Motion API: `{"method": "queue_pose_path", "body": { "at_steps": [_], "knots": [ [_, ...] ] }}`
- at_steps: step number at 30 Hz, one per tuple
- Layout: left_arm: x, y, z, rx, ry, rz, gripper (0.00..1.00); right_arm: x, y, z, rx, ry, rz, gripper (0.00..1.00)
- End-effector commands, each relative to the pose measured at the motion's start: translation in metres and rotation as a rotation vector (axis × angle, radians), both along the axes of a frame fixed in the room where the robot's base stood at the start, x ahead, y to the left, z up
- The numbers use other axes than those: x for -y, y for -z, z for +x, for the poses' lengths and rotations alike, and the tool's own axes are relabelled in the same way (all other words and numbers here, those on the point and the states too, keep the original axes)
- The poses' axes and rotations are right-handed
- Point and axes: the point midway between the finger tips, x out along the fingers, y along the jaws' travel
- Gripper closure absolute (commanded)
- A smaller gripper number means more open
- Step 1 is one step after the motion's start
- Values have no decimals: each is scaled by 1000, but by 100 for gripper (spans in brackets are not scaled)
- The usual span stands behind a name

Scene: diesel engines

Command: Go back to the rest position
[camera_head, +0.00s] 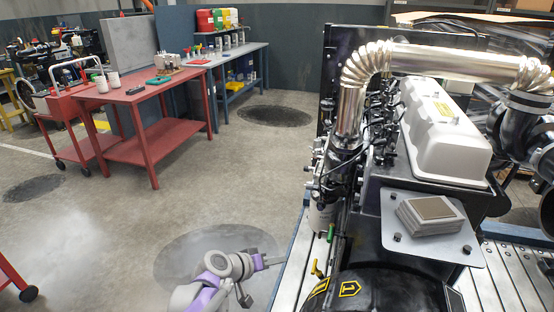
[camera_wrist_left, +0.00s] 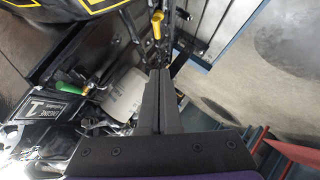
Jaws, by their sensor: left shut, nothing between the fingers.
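My left gripper (camera_head: 274,262) is low in the middle of the head view, beside the left edge of the engine's slatted stand. In the left wrist view its two dark fingers (camera_wrist_left: 161,78) are together with nothing between them. The diesel engine (camera_head: 440,130) with its pale valve cover and shiny pipe fills the right of the head view. A yellow handle (camera_head: 316,268) and a green handle (camera_head: 331,232) are on its near side, right of the gripper. The left wrist view also shows the yellow handle (camera_wrist_left: 156,25), green handle (camera_wrist_left: 70,87) and a white filter (camera_wrist_left: 122,93). My right gripper is out of view.
The slatted stand (camera_head: 291,272) bounds the gripper's right side. Open concrete floor (camera_head: 230,185) lies to its left. A red table (camera_head: 140,92) and a blue workbench (camera_head: 240,54) stand farther back. A red frame with a wheel (camera_head: 27,293) is at lower left.

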Motion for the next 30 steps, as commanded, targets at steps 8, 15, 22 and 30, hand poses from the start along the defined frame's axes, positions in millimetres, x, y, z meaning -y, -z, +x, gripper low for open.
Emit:
{"method": "queue_pose_path", "body": {
  "at_steps": [8, 15, 22, 30],
  "knots": [
    [-41, -49, -75, -51, -12, 181, 100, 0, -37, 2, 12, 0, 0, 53],
    [-105, -80, -178, -126, -65, 439, 100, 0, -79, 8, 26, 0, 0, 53],
    [-160, -89, -255, -173, -139, 652, 100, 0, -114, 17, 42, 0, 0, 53],
    [-186, -87, -285, -191, -180, 751, 100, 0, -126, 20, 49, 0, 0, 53]
  ]
}}
